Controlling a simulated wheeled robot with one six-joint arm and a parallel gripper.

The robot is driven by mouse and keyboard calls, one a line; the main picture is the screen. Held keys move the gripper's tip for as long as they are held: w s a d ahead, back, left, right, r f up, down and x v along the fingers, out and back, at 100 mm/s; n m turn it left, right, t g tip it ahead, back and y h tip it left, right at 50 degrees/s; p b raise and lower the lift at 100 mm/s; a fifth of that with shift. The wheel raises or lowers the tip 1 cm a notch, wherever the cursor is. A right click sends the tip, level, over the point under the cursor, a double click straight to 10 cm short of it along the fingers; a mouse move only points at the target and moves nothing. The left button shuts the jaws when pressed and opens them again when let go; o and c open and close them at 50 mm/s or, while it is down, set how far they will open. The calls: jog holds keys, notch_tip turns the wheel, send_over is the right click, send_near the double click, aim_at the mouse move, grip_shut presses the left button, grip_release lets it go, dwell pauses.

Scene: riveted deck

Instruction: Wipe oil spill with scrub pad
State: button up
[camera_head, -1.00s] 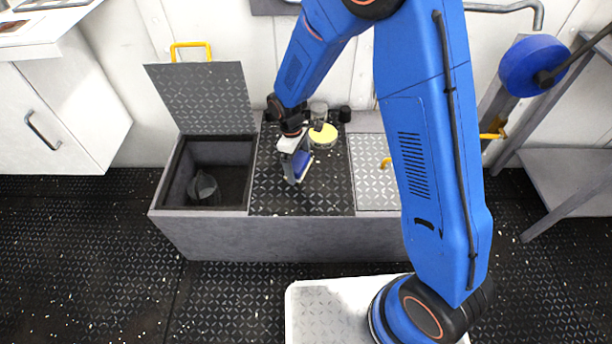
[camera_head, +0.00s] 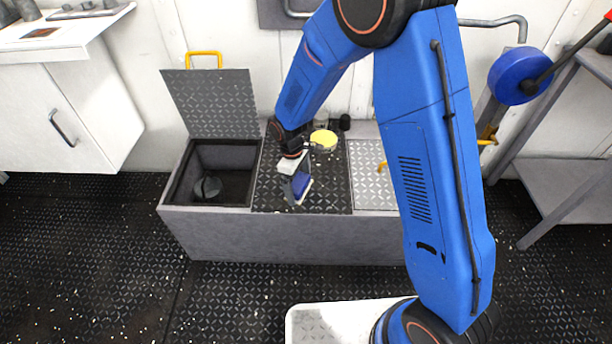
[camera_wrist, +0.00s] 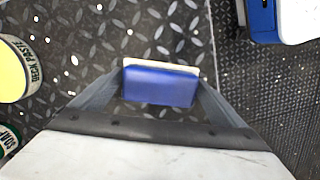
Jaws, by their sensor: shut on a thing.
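My gripper (camera_head: 298,187) is shut on the blue scrub pad (camera_head: 302,186), which has a pale layer on one face. It holds the pad over the dark middle top of the grey bench (camera_head: 325,200). In the wrist view the blue pad (camera_wrist: 160,86) sits between my two fingers, with its pale edge away from the wrist. I cannot tell whether the pad touches the surface. I cannot make out an oil spill in these frames; pale flecks show on the dark tread plate.
A yellow-lidded tub (camera_head: 323,138) stands behind my gripper; its label shows in the wrist view (camera_wrist: 20,62). Left of it is an open bin (camera_head: 222,160) with a dark vessel (camera_head: 207,187) inside. A closed light hatch (camera_head: 368,185) with a yellow handle lies right.

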jog(key=shift+s, duration=0.35)
notch_tip(320, 180, up, 3)
jog(key=shift+r, duration=2.75)
